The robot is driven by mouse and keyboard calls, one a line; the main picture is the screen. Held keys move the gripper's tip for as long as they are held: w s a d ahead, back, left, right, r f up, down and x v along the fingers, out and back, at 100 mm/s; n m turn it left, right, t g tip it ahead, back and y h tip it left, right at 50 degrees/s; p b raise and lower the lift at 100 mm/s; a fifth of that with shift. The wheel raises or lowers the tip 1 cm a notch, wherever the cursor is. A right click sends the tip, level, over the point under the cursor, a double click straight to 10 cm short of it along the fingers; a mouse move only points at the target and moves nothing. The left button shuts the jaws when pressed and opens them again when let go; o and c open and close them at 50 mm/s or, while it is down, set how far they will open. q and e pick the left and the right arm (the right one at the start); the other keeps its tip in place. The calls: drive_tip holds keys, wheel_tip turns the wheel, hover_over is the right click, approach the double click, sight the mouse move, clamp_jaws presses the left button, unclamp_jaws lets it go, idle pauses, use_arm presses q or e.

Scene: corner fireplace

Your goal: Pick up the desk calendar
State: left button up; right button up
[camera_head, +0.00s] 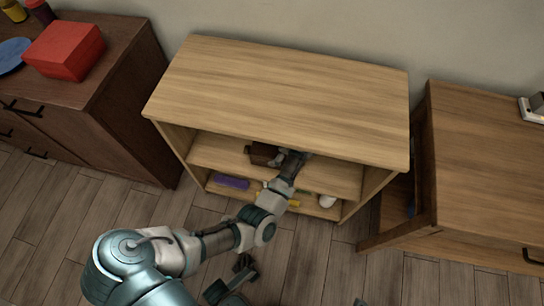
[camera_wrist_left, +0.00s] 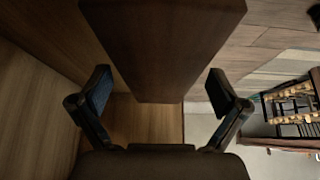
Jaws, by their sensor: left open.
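A dark brown, block-like thing (camera_head: 263,154) stands on the upper shelf inside the wooden shelf unit; it appears to be the desk calendar, but its face is not visible. My left gripper (camera_head: 282,158) reaches into the unit beside its right side. In the left wrist view a large brown block (camera_wrist_left: 162,50), likely the same thing, extends between the two spread fingers of my left gripper (camera_wrist_left: 158,92). The fingers are apart, with gaps on both sides. Dark gripper parts, seemingly my right gripper (camera_head: 232,280), show low in the head view; their opening is unclear.
The shelf unit (camera_head: 280,85) has a top board over the gripper. Its lower shelf holds a purple item (camera_head: 231,183), a yellow item (camera_head: 292,200) and a white item (camera_head: 327,201). A red box (camera_head: 65,50) sits on the left cabinet. Another cabinet (camera_head: 490,150) stands at right.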

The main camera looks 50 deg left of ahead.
use_arm(q)
drive_tip(key=b+x, duration=0.2)
drive_tip(key=x, duration=0.1)
drive_tip(key=shift+s+d, duration=0.1)
drive_tip(key=shift+d, duration=0.05)
drive_tip(key=shift+f, duration=0.2)
drive_tip(key=shift+a+r, duration=0.2)
drive_tip(key=shift+a, duration=0.15)
drive_tip(key=shift+d+f, duration=0.15)
drive_tip(key=shift+f, duration=0.1)
drive_tip(key=c, duration=1.4)
